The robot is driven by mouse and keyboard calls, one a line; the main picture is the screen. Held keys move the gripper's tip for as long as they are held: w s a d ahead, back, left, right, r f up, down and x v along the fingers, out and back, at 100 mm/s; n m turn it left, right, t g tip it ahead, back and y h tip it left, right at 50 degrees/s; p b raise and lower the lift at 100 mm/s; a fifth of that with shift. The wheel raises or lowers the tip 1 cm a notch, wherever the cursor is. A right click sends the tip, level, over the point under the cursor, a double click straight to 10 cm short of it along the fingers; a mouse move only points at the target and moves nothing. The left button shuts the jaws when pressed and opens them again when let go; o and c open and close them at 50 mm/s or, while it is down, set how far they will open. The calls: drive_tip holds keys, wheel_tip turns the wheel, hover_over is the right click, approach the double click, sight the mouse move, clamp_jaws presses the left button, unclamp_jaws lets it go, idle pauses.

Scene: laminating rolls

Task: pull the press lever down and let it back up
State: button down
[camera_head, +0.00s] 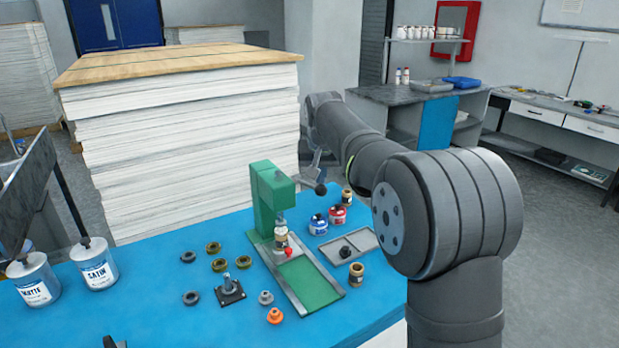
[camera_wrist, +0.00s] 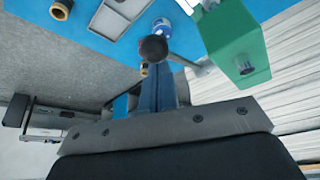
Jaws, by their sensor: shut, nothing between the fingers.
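The green press (camera_head: 268,200) stands on the blue table. Its lever sticks out to the right and ends in a black ball knob (camera_head: 321,189). In the wrist view the press (camera_wrist: 236,45) is at the upper right, and the knob (camera_wrist: 153,48) is in front of my fingertips. My gripper (camera_head: 318,168) is shut and empty, close above the knob. In the wrist view its fingers (camera_wrist: 158,88) run up to the knob and are partly hidden by it. I cannot tell whether they touch.
Blue and red jars (camera_head: 337,214) and a grey tray (camera_head: 365,243) stand right of the press. Rings (camera_head: 218,265) and a dark-based post (camera_head: 229,290) lie to its left. Two labelled cans (camera_head: 96,266) stand far left. A tall paper stack (camera_head: 185,130) rises behind the table.

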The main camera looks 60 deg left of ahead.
sight(321, 192)
drive_tip(key=shift+d+f, duration=0.2)
drive_tip(key=shift+f, duration=0.45)
drive_tip(key=shift+d+f, duration=0.2)
drive_tip(key=shift+f, duration=0.6)
drive_tip(key=shift+a+f, duration=0.15)
drive_tip(key=shift+f, duration=1.9)
drive_tip(key=shift+r, duration=6.65)
drive_tip(key=shift+f, duration=0.1)
drive_tip(key=shift+a+f, duration=0.1)
drive_tip(key=shift+f, duration=1.8)
